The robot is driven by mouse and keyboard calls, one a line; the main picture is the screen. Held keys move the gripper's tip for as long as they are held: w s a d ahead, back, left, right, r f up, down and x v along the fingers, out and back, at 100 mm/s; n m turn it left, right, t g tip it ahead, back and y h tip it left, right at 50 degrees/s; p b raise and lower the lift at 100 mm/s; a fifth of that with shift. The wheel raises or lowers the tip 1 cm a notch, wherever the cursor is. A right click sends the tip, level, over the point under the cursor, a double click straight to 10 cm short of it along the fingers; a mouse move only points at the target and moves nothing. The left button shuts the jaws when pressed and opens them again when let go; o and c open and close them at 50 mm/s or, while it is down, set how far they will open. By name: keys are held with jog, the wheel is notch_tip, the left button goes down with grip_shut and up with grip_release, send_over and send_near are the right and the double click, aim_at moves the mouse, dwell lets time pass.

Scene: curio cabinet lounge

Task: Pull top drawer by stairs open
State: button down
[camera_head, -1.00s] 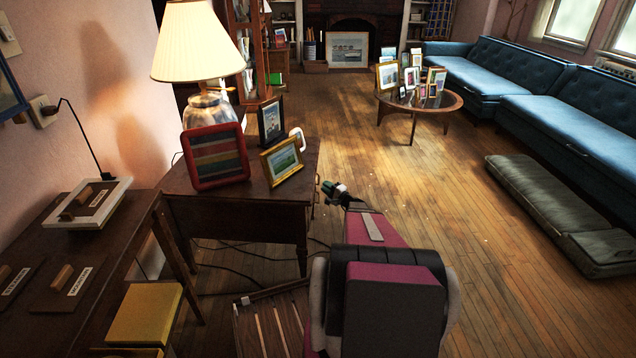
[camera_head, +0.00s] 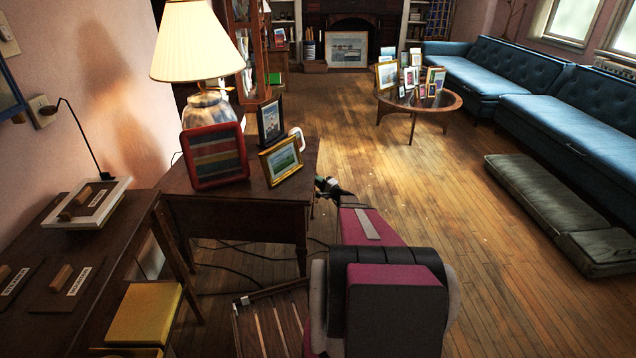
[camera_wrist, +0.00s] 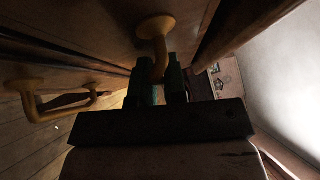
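The dark wooden side table (camera_head: 235,205) stands at the left centre in the head view, its drawer front facing right and mostly hidden. My gripper (camera_head: 328,187) is at the table's right side, near its top edge. In the wrist view, a brass handle (camera_wrist: 155,30) on a drawer front reaches down between the two dark fingers of my gripper (camera_wrist: 160,75). The fingers are close together on either side of it and look shut on it. A second brass handle (camera_wrist: 62,112) shows to the left. The drawer looks closed, though its edges are dark.
On the table stand a lamp (camera_head: 197,45), a red frame (camera_head: 214,157) and smaller photo frames (camera_head: 281,160). A slatted wooden piece (camera_head: 272,320) is near my arm. Cables lie under the table. Open floor (camera_head: 420,200) stretches to the right, up to a green cushion (camera_head: 545,205).

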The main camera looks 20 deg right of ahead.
jog(key=s+d, duration=0.4)
jog(key=d, duration=0.4)
jog(key=s+d, duration=0.3)
jog(key=d, duration=0.6)
jog(key=s+d, duration=0.4)
jog(key=d, duration=0.5)
jog(key=shift+s+d, duration=0.2)
jog(key=shift+s, duration=0.15)
jog(key=c, duration=1.5)
grip_release()
jog(key=shift+o, duration=0.2)
jog(key=v, duration=1)
jog(key=shift+s+d+f, duration=0.15)
jog(key=shift+s+d, duration=0.05)
jog(key=shift+s, duration=0.15)
